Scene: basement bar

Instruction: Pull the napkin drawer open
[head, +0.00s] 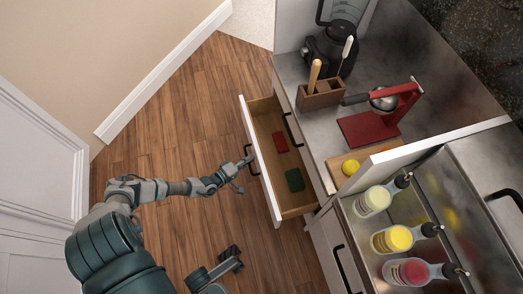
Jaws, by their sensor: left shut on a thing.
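The napkin drawer (265,200) stands pulled out from the cabinet under the counter, with its wooden inside showing. A red folded napkin (280,142) and a dark green one (295,180) lie in it. My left gripper (246,168) is at the outer face of the drawer front, shut on the dark drawer handle (249,153); the fingers partly hide the handle. My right gripper (232,257) is low in the picture, over the floor and apart from the drawer. Its fingers are too small and dark to tell open from shut.
The steel counter (320,122) holds a wooden utensil box (320,96), a red stand (372,130) and a dark appliance (328,48). Several bottles (392,239) lie in a steel well at right. The wooden floor (185,105) left of the drawer is clear.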

